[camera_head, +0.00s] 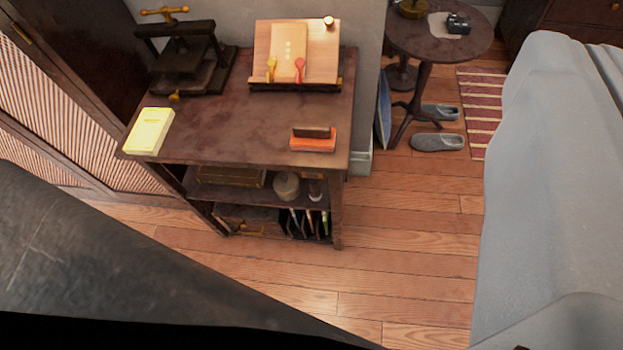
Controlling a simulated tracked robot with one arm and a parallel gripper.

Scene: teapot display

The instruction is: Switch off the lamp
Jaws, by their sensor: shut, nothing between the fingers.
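No whole lamp shows. A brass round base (411,9) stands on the small round table (425,42) at the top, cut off by the upper edge. It may be the foot of the lamp, but I cannot tell. No switch or lit bulb can be made out. My gripper is not in view.
A dark wooden desk (225,135) with shelves holds a press (185,60), a book stand (300,45), a yellow book (150,130) and an orange box (313,144). A grey-covered bed or seat (550,180) fills the right. Grey slippers (437,142) lie by the round table. Wooden floor (410,230) is clear between.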

